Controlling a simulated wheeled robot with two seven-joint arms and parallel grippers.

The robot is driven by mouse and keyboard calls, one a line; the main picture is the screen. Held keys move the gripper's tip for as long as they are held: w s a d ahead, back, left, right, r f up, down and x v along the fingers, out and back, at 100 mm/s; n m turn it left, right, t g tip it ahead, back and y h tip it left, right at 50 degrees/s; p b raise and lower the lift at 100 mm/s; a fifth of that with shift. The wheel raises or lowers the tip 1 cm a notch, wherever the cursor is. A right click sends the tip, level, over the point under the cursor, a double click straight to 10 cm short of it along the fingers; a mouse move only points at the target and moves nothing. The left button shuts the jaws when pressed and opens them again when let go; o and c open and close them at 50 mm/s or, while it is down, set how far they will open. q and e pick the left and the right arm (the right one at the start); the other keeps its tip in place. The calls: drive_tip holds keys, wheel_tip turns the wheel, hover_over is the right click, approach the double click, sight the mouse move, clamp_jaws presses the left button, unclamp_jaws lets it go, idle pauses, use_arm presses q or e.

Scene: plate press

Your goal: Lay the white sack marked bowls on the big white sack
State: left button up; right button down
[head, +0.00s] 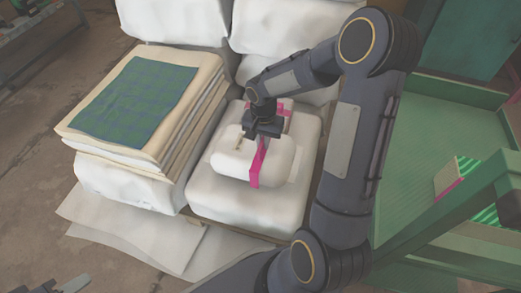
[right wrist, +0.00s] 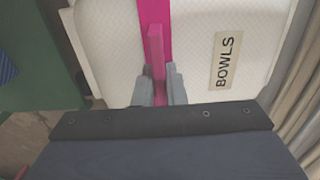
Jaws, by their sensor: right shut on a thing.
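The white sack marked bowls (head: 233,158) has a pink strap around it and rests on, or just above, the big white sack (head: 222,200); I cannot tell if they touch. My right gripper (head: 262,138) is above the small sack, shut on its pink strap. In the right wrist view the fingers (right wrist: 158,88) close on a pink upright part of the strap, and the BOWLS label (right wrist: 225,62) on the sack (right wrist: 195,45) reads sideways. My left gripper (head: 70,287) shows only in part at the bottom left corner.
A stack of cream sheets or folded sacks (head: 85,130) with a green checked cloth (head: 140,95) on top stands to the left. More large white sacks (head: 180,20) stand behind. A green metal frame or table (head: 430,130) is on the right. White sheets (head: 140,240) lie on the floor in front.

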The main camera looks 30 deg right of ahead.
drive_tip(key=shift+w+a+f, duration=0.15)
drive_tip(key=shift+w+f, duration=0.05)
drive_tip(key=shift+f, duration=0.05)
drive_tip(key=shift+w+a+f+b, duration=0.15)
drive_tip(key=shift+f+b, duration=0.65)
drive_tip(key=shift+f, duration=0.85)
drive_tip(key=shift+f, duration=0.2)
drive_tip(key=c, duration=1.5)
unclamp_jaws()
drive_tip(key=shift+r+p, duration=2.45)
drive_tip(key=shift+r, duration=3.75)
